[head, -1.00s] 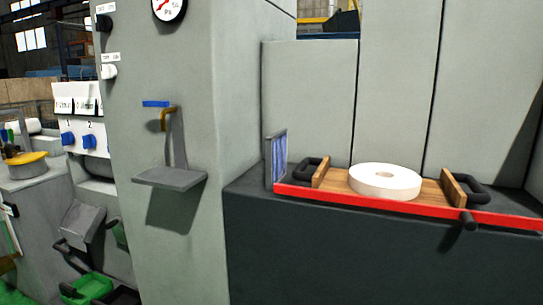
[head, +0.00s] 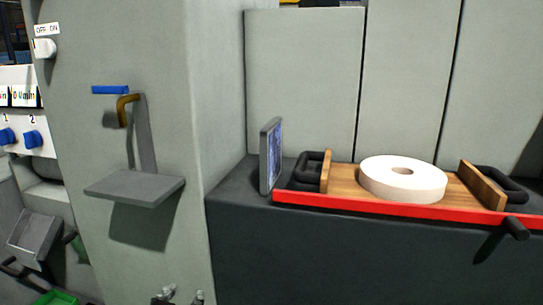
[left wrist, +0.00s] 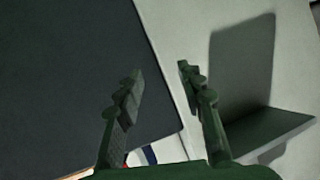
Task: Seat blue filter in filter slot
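The blue filter (head: 271,157), a thin grey-framed panel with a blue face, stands upright on the dark ledge at the left end of the red-edged tray in the head view. My left gripper (head: 180,296) shows only by its fingertips at the bottom edge, below and left of the filter and apart from it. In the left wrist view the left gripper (left wrist: 160,72) is open, with nothing between its fingers. I cannot make out a filter slot for certain. My right gripper is not in view.
A white grinding wheel (head: 403,179) lies on a wooden carrier with black handles, behind the red edge (head: 390,207). A grey shelf (head: 135,188) juts from the column at left, below a brass hook (head: 127,108) and blue strip (head: 110,90). A dark knob (head: 515,229) sticks out at right.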

